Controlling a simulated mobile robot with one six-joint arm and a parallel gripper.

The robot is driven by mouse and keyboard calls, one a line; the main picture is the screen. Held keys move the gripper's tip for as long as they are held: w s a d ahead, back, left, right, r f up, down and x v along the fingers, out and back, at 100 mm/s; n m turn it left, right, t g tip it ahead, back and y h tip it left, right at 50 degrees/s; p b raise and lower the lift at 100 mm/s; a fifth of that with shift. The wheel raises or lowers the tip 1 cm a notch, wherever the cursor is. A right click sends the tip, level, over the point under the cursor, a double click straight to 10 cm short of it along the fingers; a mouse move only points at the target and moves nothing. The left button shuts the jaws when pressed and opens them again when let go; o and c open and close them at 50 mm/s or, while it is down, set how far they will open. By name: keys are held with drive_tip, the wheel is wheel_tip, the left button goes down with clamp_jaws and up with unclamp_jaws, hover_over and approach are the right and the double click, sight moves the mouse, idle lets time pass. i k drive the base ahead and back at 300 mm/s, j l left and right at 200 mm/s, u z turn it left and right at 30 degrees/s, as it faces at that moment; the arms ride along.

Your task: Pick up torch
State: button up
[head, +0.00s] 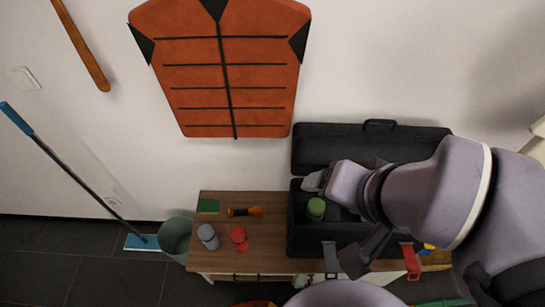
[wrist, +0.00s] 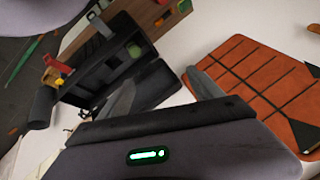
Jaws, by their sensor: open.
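The torch (head: 245,212), a small black and orange cylinder, lies on its side on the wooden table (head: 268,232), left of the black toolbox.
The open black toolbox (head: 300,238) holds a green round item (head: 316,208). A grey can (head: 208,236), a red item (head: 238,235) and a green sponge-like block (head: 207,206) stand near the torch. An orange vest (head: 222,75) hangs on the wall behind.

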sight(257, 211)
drive_tip(key=j+z, duration=0.2)
drive_tip(key=j, duration=0.15)
drive_tip(key=k+j+z, duration=0.15)
drive_tip(key=j, duration=0.15)
drive_tip(key=k+j+z, duration=0.2)
drive_tip(key=i+j, duration=0.5)
drive_tip(key=j, duration=0.1)
